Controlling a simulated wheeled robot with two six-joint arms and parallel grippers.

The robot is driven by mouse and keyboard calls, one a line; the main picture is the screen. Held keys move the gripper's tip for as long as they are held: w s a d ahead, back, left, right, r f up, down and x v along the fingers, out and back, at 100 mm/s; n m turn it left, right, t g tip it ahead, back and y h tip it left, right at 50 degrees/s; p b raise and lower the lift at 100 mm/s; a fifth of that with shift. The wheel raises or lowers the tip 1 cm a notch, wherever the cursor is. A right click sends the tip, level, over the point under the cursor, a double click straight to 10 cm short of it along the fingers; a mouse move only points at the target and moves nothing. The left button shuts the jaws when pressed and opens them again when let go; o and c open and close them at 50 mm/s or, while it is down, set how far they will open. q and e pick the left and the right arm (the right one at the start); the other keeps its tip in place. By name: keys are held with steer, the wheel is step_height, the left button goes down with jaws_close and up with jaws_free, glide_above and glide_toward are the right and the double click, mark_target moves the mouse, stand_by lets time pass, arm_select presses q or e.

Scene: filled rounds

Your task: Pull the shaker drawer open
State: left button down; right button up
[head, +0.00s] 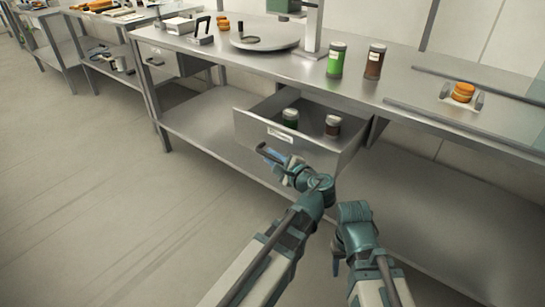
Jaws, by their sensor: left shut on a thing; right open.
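The shaker drawer (262,134) hangs under the steel counter and stands open toward me. The gripper covers part of the handle. My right gripper (336,264) is low at the right, in front of the counter, apart from the drawer and holding nothing that I can see.
On the counter (400,88) stand a green jar (336,60), a brown jar (375,62), a round plate (265,37) and a post stand (313,28). Orange rounds (463,92) sit at the right. A closed drawer (157,60) is at the left. The floor before the counter is clear.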

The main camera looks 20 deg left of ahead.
arm_select(q)
steer(key=shift+s, duration=0.15)
arm_select(e)
steer(key=shift+s, duration=0.15)
arm_select(q)
steer(key=c, duration=0.8)
jaws_free()
